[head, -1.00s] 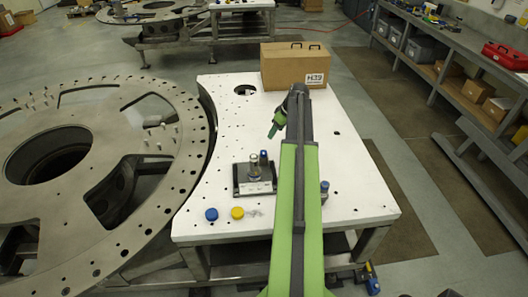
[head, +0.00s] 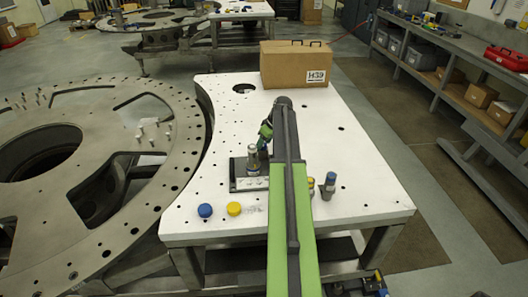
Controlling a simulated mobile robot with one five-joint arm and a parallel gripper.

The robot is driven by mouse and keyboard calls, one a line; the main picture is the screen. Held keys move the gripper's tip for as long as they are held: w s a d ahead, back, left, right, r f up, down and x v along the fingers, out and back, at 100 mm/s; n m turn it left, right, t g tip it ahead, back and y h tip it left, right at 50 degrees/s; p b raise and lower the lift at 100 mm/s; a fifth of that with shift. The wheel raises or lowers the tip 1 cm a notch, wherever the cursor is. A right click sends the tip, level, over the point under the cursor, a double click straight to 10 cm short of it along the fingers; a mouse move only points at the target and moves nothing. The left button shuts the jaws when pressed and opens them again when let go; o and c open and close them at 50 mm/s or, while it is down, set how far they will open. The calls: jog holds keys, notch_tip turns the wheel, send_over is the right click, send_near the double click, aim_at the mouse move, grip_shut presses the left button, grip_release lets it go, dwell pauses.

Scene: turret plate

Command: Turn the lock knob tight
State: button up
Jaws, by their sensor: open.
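A small dark fixture (head: 241,185) with a white label sits on the white table, left of my arm. An upright grey metal cylinder (head: 253,160) stands on it. A small dark knob (head: 262,149) stands just right of the cylinder; I take it for the lock knob. My green-tipped gripper (head: 265,133) is open, directly over or at the top of this knob and partly hides it. I cannot tell whether the fingers touch it.
A blue cap (head: 205,210) and a yellow cap (head: 234,208) lie near the table's front left. A blue-topped grey cylinder (head: 328,187) stands right of my arm. A cardboard box (head: 290,65) stands at the back. A large metal ring (head: 165,185) is at the left.

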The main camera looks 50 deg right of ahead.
jog(key=shift+c, duration=0.3)
grip_shut()
jog(key=shift+m, duration=0.4)
jog(key=m+h, duration=0.1)
jog(key=m, duration=0.2)
jog(key=shift+a+m+h, duration=0.15)
jog(key=shift+m+h, duration=0.25)
jog(key=m+g+h, duration=0.1)
jog(key=m, duration=0.5)
jog(key=m+g+h, duration=0.1)
jog(key=m, duration=0.2)
jog(key=shift+w+g+h, duration=0.2)
jog(key=shift+g+h, duration=0.1)
jog(key=m, duration=0.2)
jog(key=m+g, duration=0.1)
jog(key=m, duration=0.1)
jog(key=shift+a+g+h, duration=0.1)
jog(key=shift+g+h, duration=0.2)
jog(key=shift+m, duration=0.3)
